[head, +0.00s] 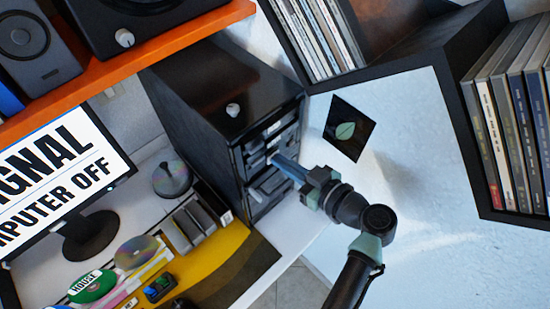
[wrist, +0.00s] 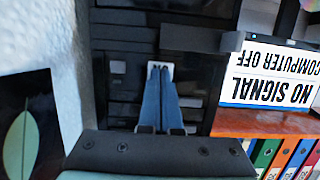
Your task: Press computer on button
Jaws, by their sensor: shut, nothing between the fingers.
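The computer is a black tower (head: 190,112) standing on the desk, with drive bays and panels on its front face. The tower front also fills the middle of the wrist view (wrist: 116,85). A small white square (wrist: 152,66), which looks like the button, shows on that front. My gripper (head: 272,159) is shut and empty, its blue fingers pointing at the tower front. In the wrist view the fingertips (wrist: 160,69) overlap the white square. I cannot tell whether they touch it. The monitor (head: 60,180) reads "NO SIGNAL, COMPUTER OFF"; it also shows upside down in the wrist view (wrist: 275,75).
An orange shelf (head: 150,65) with speakers hangs over the monitor. Dark disc shelves (head: 465,140) are on the right wall. Discs (head: 137,252) and small items lie on the desk left of the tower. A leaf picture (head: 349,128) hangs beside my gripper.

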